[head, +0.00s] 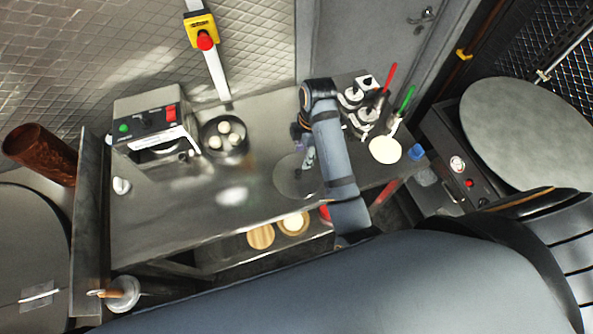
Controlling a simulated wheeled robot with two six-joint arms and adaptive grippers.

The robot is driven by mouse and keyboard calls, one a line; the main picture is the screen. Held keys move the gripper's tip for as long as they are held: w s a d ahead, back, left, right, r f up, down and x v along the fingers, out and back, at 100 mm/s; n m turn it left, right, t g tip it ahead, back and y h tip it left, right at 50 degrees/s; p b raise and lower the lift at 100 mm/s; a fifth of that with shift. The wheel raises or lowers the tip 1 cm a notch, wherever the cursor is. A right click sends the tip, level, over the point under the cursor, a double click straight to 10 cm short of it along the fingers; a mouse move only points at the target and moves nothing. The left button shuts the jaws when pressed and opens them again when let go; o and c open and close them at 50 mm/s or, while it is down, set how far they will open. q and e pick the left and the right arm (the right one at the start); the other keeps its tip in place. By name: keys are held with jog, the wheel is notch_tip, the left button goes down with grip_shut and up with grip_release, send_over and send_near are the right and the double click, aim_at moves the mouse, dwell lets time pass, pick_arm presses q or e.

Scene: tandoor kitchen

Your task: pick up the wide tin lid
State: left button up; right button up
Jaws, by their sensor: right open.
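A wide, flat grey disc (287,183), which looks like the wide tin lid, lies on the steel table (180,215) right of the middle. Its grey is close to the table's, and my right arm hides part of its right side. My right gripper (307,152) is over the far edge of the disc, small and partly hidden by its own arm. It is open, with nothing seen in it. I cannot tell how far above the disc it is. My left gripper is not in view.
A control box (152,118) and a dark pan (224,138) with white balls stand at the back left. Several small containers, red and green handled tools, and a pale round disc (385,150) crowd the right end. Round boards (261,237) lie on the shelf below.

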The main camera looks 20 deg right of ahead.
jog(key=p, duration=0.1)
send_over(299, 171)
jog(key=f, duration=0.4)
jog(key=shift+s+d+f, duration=0.2)
jog(key=shift+s+d, duration=0.2)
jog(key=shift+w+a+f, duration=0.1)
jog(key=shift+w+f, duration=0.05)
jog(key=shift+f, duration=0.45)
jog(key=f, duration=0.1)
jog(key=f+p, duration=0.2)
jog(key=f, duration=0.1)
jog(key=shift+w+a, duration=0.25)
jog(key=shift+w+f, duration=0.1)
jog(key=shift+f, duration=0.25)
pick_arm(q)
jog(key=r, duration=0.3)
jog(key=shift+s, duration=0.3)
pick_arm(e)
grip_shut()
